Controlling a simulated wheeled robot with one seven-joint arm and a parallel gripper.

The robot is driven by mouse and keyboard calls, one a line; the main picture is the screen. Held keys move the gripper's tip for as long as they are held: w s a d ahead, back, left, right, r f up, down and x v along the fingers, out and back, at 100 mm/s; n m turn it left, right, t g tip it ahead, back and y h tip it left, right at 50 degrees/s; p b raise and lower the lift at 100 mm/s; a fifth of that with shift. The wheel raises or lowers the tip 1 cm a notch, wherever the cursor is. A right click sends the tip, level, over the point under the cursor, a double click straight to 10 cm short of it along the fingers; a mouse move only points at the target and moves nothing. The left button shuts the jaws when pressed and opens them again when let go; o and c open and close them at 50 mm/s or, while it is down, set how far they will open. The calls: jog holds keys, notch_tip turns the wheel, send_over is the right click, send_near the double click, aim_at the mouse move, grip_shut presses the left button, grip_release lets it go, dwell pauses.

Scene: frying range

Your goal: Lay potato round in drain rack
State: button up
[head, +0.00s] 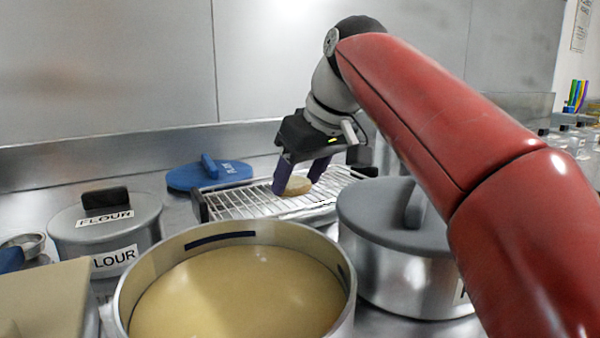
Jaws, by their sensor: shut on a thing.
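The potato round (297,186) is a small tan disc between the fingers of my gripper (300,180). My gripper is shut on it, with its purple fingers pointing down. The drain rack (240,205) is a wire grid over a metal tray with dark end handles. The round is over the middle of the rack, at or just above the wires; I cannot tell whether it touches them.
A large pot of yellowish liquid (240,290) stands in front of the rack. A lidded pot (400,260) is at right, a flour pot (105,230) at left. A blue lid (208,174) lies behind the rack, near the steel back wall (100,80).

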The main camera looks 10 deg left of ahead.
jog(key=o, duration=0.8)
jog(key=shift+r, duration=0.1)
